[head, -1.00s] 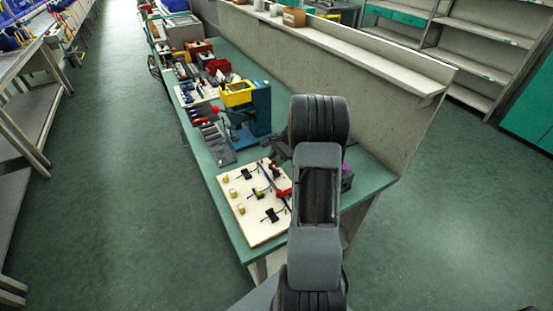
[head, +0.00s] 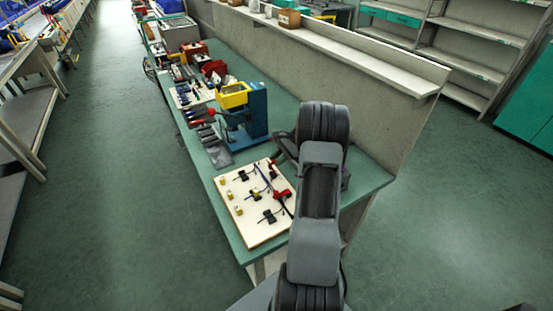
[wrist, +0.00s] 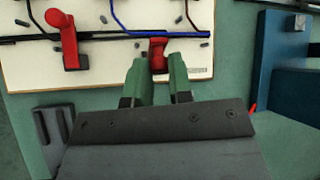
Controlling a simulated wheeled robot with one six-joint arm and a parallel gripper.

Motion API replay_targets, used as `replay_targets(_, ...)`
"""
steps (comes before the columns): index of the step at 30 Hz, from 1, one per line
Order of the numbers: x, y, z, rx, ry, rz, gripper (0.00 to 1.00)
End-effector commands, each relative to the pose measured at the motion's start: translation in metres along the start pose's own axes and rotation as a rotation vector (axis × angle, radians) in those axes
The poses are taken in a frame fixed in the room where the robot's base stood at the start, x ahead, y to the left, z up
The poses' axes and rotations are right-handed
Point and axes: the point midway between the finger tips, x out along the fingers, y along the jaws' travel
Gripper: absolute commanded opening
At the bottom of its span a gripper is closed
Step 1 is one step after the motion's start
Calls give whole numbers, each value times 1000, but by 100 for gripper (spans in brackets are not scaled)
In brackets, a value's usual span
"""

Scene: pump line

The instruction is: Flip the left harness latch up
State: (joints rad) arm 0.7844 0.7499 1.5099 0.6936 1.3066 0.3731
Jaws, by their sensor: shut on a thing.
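The pale harness board (head: 262,232) lies on the green bench, and it fills the upper left of the wrist view (wrist: 30,72). Two red latches show along its edge in the wrist view. The right-hand red latch (wrist: 157,50) sits between my gripper's green-tipped fingers. My gripper (wrist: 161,72) is shut on this latch's handle. The other red latch (wrist: 69,40) is to the left, clear of the fingers, with a longer handle. It also shows in the head view (head: 282,195). My gripper is hidden behind my arm in the head view.
A blue press-like machine (head: 256,110) with a yellow top stands just beyond the board. Blue and dark wires cross the board, with several black clips and yellow fittings. A grey wall (head: 370,120) runs along the bench's right side. The aisle on the left is clear.

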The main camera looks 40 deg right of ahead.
Motion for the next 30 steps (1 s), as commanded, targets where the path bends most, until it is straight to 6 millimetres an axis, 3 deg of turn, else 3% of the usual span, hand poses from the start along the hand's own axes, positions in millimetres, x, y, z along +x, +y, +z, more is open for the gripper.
replay_targets(3,0,0,0,1,1,-1,0)
replay_targets(4,0,0,0,1,2,-1,22)
replay_targets(12,0,0,0,0,2,0,46)
replay_targets(22,-7,0,0,0,4,-1,46)
replay_targets(30,-56,0,-1,0,6,-3,46)
